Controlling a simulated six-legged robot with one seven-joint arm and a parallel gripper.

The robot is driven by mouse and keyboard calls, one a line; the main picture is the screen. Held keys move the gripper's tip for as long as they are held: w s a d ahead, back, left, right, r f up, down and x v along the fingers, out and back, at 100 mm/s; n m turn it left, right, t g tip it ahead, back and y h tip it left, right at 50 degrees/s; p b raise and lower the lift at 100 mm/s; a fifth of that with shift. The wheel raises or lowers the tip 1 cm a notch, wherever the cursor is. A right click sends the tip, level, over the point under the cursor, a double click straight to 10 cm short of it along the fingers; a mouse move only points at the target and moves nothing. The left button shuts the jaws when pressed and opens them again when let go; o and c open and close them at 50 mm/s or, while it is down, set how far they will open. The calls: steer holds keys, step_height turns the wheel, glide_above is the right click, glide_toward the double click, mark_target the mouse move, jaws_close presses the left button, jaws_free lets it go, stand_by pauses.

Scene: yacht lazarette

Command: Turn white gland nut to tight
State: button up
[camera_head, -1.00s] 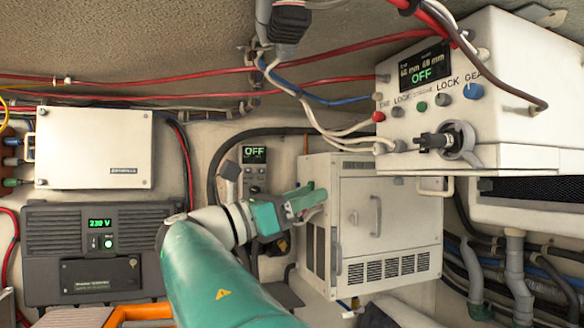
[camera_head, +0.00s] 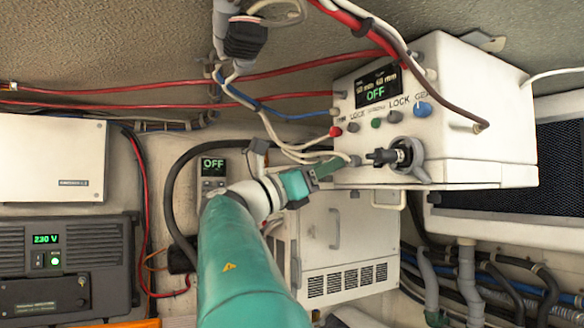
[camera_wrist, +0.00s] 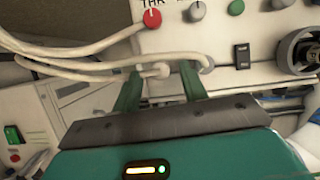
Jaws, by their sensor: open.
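My gripper (camera_wrist: 160,88) is open, its two green fingers pointing at the lower front edge of the white control box (camera_head: 460,110). In the wrist view, a small white fitting that looks like the white gland nut (camera_wrist: 157,71) sits at the end of a white cable, between and just beyond the fingertips. I cannot tell whether either finger touches it. In the head view, my gripper (camera_head: 330,168) reaches the box's lower left corner, and the fittings there are small and partly hidden.
White cables (camera_wrist: 70,50) cross left of the fingers. A red knob (camera_wrist: 152,18), a black switch (camera_wrist: 242,56) and a round grey connector (camera_wrist: 298,52) are on the box face. A white vented cabinet (camera_head: 350,240) stands below, and a grey 230 V unit (camera_head: 60,260) is at left.

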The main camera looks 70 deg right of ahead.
steer(key=shift+s+d+r, duration=0.15)
steer(key=shift+s+d, duration=0.05)
jaws_close()
steer(key=shift+m+g, duration=0.4)
steer(key=shift+m, duration=0.2)
steer(key=shift+w+d+r+m+g+y, duration=0.1)
steer(key=shift+m+g+y, duration=0.25)
steer(key=shift+m+y, duration=1.95)
steer(key=shift+w+d+r+m+g+y, duration=0.1)
steer(key=shift+m+g+y, duration=0.3)
steer(key=shift+m, duration=3.7)
steer(key=shift+w+d+r+m+g+y, duration=0.1)
steer(key=shift+m+g+y, duration=0.15)
steer(key=shift+m+y, duration=2.1)
steer(key=shift+m+h, duration=0.75)
steer(key=shift+m, duration=0.3)
